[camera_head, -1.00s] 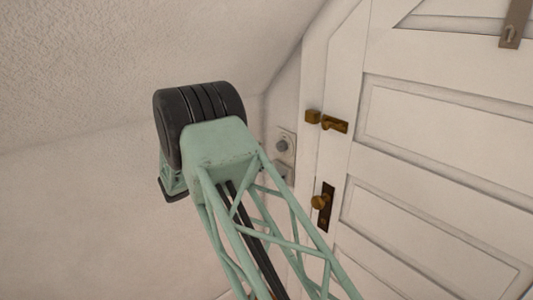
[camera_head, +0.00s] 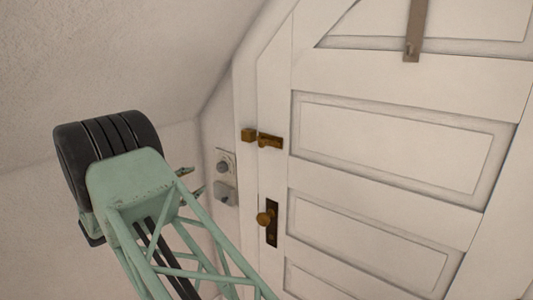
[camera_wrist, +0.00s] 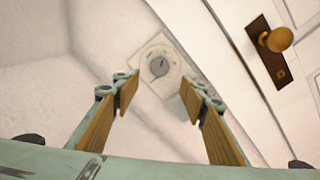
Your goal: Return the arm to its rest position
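My arm, pale green lattice with a black ribbed joint, fills the lower left of the head view. My gripper (camera_head: 190,182) shows only as two fingertips at the arm's right side, near the wall plate in the picture. In the wrist view my gripper (camera_wrist: 158,92) is open, its two tan-padded fingers apart with nothing between them. A pale wall plate with a round grey dial (camera_wrist: 158,66) is seen beyond the fingertips. The same dial (camera_head: 224,166) shows in the head view. I cannot tell the exact distance between fingers and plate.
A white panelled door (camera_head: 390,140) stands on the right, with a brass latch (camera_head: 268,140), a brass knob (camera_head: 265,218) and a metal strap (camera_head: 413,32). The knob (camera_wrist: 279,39) also shows in the wrist view. A sloped ceiling (camera_head: 110,50) closes in at upper left.

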